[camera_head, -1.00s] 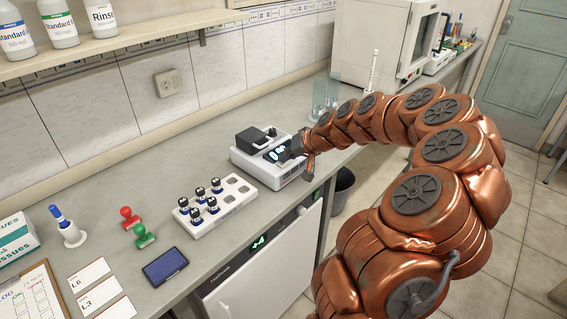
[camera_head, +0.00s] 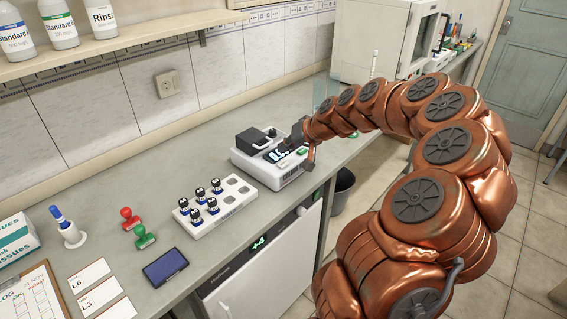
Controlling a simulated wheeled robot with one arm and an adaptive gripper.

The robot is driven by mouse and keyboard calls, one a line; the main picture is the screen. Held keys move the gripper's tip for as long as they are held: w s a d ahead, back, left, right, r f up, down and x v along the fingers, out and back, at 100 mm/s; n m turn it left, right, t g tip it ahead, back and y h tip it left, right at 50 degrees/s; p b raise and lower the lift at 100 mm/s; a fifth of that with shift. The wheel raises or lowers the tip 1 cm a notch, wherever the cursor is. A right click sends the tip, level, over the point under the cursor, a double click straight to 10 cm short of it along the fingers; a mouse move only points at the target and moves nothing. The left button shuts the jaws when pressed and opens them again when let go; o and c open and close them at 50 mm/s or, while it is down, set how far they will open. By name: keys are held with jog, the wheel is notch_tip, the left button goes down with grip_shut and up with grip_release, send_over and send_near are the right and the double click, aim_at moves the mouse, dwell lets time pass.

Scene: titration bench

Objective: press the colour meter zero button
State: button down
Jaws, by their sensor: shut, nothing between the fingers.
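The colour meter (camera_head: 262,172) is a white box with a black lid block on its left and a lit display on top, standing at the front edge of the bench. A green button (camera_head: 302,150) shows on its right side, and smaller keys lie near the display. My gripper (camera_head: 296,146) is shut and empty over the meter's right part. The picture is too small to tell whether its tips touch a key. The zero button cannot be made out and may be hidden by the gripper.
A white rack (camera_head: 216,206) with several dark-capped vials stands left of the meter. Red (camera_head: 130,217) and green (camera_head: 144,236) stamps, a blue pad (camera_head: 165,266) and cards lie further left. A clear glass vessel (camera_head: 322,104) stands behind my arm. A bin (camera_head: 343,188) is on the floor.

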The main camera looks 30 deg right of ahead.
jog(key=shift+r, duration=1.3)
